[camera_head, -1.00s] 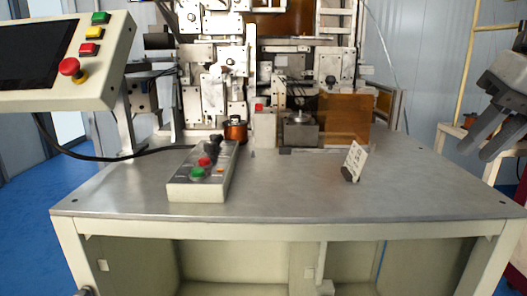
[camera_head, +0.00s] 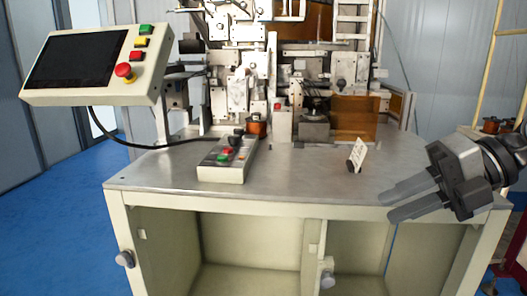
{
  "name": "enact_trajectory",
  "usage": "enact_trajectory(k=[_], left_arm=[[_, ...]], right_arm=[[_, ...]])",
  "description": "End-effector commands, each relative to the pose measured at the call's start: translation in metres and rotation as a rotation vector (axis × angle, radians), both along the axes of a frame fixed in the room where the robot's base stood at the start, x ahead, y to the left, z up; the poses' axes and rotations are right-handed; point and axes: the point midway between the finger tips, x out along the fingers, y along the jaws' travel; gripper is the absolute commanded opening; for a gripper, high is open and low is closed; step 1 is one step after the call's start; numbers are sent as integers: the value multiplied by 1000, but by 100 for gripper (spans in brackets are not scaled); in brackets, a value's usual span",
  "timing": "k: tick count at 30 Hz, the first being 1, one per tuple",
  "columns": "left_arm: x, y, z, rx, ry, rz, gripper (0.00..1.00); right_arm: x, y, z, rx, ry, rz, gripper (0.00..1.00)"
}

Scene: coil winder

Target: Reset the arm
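My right gripper (camera_head: 391,205) reaches in from the right, over the front right part of the metal table (camera_head: 300,181). Its two grey fingers point left with a gap between them and nothing in it. It is apart from the coil winder (camera_head: 226,100), which stands at the back of the table. My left gripper is not in view.
A control box (camera_head: 222,173) with coloured buttons sits on the table's left half. A screen panel (camera_head: 150,65) stands at the upper left. The table's middle front is clear.

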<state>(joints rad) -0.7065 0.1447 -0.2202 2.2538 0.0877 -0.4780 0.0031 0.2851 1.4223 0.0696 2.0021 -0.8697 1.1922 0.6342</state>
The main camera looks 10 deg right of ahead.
Motion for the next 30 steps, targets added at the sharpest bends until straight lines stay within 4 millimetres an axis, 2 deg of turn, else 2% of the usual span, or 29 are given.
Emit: enact_trajectory(k=[1, 4, 6, 8, 11, 13, 15, 18, 21, 25, 30], left_arm=[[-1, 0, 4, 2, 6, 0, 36], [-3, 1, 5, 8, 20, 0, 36], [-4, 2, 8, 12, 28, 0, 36], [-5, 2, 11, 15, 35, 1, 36], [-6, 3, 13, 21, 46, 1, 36], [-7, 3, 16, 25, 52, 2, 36], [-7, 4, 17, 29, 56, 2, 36], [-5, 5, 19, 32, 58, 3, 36], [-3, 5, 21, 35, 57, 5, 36], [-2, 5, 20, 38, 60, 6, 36], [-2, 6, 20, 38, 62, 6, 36]], right_arm=[[4, 17, -6, 139, 20, 10, 25], [15, 47, -18, 462, 65, -40, 25], [26, 60, -30, 719, 122, -150, 25], [36, 64, -47, 924, 190, -295, 25], [44, 61, -95, 1187, 348, -615, 25], [38, 62, -144, 1305, 499, -874, 25], [21, 67, -193, 1358, 659, -1115, 25], [-13, 84, -248, 1356, 871, -1376, 25], [-46, 104, -283, 1322, 1045, -1544, 25], [-74, 124, -306, 1274, 1188, -1658, 25], [-83, 129, -312, 1259, 1229, -1688, 25]])
